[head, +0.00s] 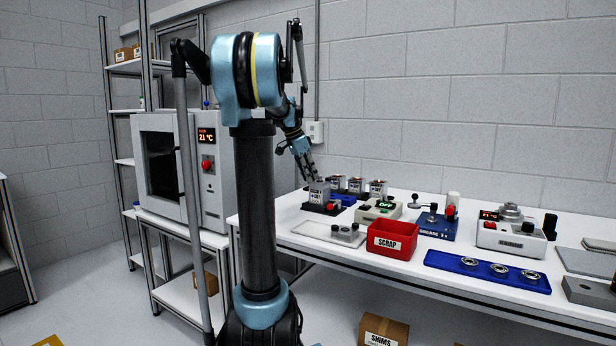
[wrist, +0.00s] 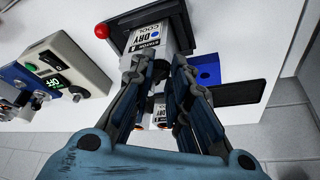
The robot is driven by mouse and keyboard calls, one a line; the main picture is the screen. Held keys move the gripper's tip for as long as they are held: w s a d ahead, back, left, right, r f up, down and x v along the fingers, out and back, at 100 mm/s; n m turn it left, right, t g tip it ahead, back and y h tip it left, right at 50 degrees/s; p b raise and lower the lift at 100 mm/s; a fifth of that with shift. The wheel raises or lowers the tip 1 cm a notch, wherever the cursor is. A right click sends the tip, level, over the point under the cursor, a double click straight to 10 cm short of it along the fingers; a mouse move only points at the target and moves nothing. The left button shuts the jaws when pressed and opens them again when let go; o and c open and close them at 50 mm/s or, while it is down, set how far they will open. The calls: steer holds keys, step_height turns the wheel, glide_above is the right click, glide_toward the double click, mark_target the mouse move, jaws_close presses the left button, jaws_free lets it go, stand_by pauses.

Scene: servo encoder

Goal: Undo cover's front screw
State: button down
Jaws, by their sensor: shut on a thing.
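The near servo unit (head: 319,193), a grey box with a white label, stands on a dark base with a red knob near the back left of the bench. In the wrist view its labelled face (wrist: 150,40) reads DRY and COOL. My gripper (head: 312,178) points down at the top of this unit. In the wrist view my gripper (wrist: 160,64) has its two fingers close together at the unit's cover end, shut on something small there. The fingers hide the cover's front screw, so I cannot see its head or how far it is turned.
More units (head: 378,187) stand behind, close to my gripper. A control box with a green OFF display (head: 386,205), a red SCRAP bin (head: 392,239) and a grey plate with a small fixture (head: 330,233) lie nearby. A blue tray (head: 487,271) holds rings.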

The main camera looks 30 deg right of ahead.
steer(key=shift+w, duration=0.15)
steer(key=c, duration=1.5)
jaws_free()
steer(key=v, duration=1.2)
